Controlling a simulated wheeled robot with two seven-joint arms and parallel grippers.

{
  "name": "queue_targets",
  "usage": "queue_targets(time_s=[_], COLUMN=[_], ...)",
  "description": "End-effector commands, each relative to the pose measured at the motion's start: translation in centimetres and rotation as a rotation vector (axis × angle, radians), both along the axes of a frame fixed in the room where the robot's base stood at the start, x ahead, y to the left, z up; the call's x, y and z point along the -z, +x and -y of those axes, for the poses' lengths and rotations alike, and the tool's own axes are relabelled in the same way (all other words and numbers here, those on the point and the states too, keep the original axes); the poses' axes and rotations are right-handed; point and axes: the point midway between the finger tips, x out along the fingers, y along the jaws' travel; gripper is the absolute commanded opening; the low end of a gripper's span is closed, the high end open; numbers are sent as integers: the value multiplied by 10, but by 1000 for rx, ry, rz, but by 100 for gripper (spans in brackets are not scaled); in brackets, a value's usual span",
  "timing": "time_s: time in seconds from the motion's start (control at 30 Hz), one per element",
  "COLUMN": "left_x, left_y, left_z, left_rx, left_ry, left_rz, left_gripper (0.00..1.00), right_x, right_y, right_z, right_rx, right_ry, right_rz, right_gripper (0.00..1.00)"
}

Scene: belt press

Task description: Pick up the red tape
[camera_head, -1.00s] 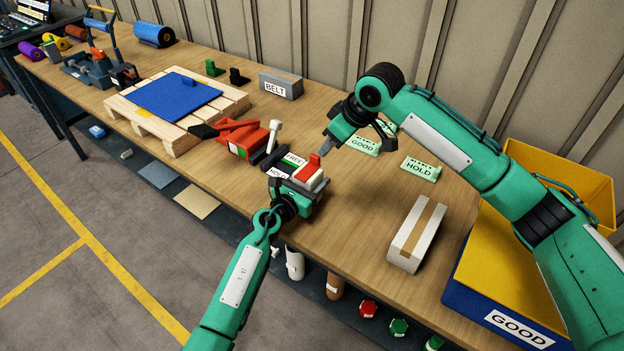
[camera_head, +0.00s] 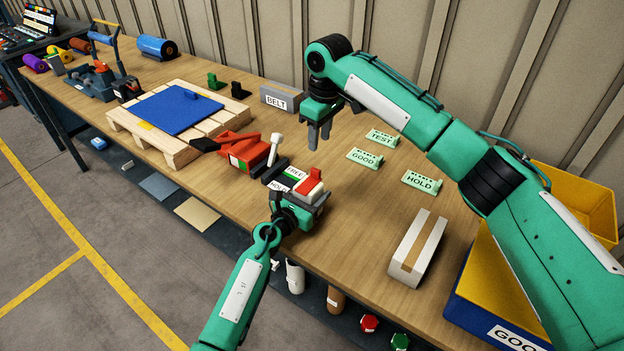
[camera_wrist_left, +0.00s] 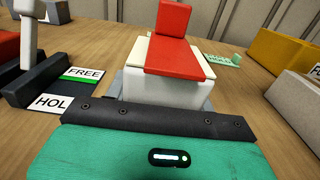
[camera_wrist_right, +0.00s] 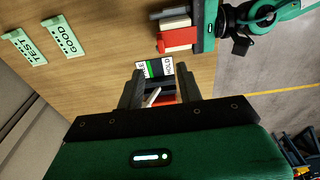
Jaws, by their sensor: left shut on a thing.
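A red strip with a raised end, which I take for the red tape (camera_head: 311,181), lies over a white block (camera_head: 322,190). In the left wrist view the red tape (camera_wrist_left: 180,52) lies across the top of the white block (camera_wrist_left: 140,88), one end standing up. My left gripper (camera_head: 303,203) is shut on the white block, beside the FREE/HOLD lever fixture (camera_head: 284,174). My right gripper (camera_head: 319,138) points down, open and empty, above the bench behind the fixture. In the right wrist view its fingers (camera_wrist_right: 159,90) are apart, with the red tape (camera_wrist_right: 178,39) off to one side.
A red tool (camera_head: 246,150) lies left of the fixture. GOOD (camera_head: 364,158), TEST (camera_head: 382,138) and HOLD (camera_head: 419,181) signs stand to the right. A taped white box (camera_head: 417,247) and a yellow-blue bin (camera_head: 475,290) are at right. A pallet with a blue sheet (camera_head: 178,109) is at left.

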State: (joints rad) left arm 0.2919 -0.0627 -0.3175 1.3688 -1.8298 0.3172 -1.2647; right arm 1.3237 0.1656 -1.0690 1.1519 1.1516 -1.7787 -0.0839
Motion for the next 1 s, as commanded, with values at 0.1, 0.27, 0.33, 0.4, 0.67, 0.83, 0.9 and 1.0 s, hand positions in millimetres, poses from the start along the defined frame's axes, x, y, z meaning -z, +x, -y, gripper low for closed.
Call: queue_targets(time_s=[0.1, 0.27, 0.33, 0.4, 0.67, 0.83, 0.9, 1.0], left_x=[1, 1, 1, 1, 0, 1, 1, 1], left_y=[0, 0, 0, 0, 0, 0, 0, 0], left_z=[0, 0, 0, 0, 0, 0, 0, 0], left_rx=[0, 0, 0, 0, 0, 0, 0, 0], left_ry=[1, 0, 0, 0, 0, 0, 0, 0], left_rz=[-1, -1, -1, -1, -1, -1, -1, -1], left_gripper=[26, 26, 26, 26, 26, 26, 26, 26], right_x=[-9, -5, 5, 18, 52, 66, 77, 92], right_y=[2, 2, 2, 2, 3, 3, 3, 4], right_z=[-4, -6, -5, -5, -5, -6, -7, -8], right_rx=[1, 1, 2, 2, 2, 2, 2, 2], right_ry=[-48, -75, -79, -78, -75, -75, -77, -76], right_rz=[-33, -55, -58, -58, -56, -56, -57, -57], right_gripper=[36, 36, 36, 36, 36, 36, 36, 36])
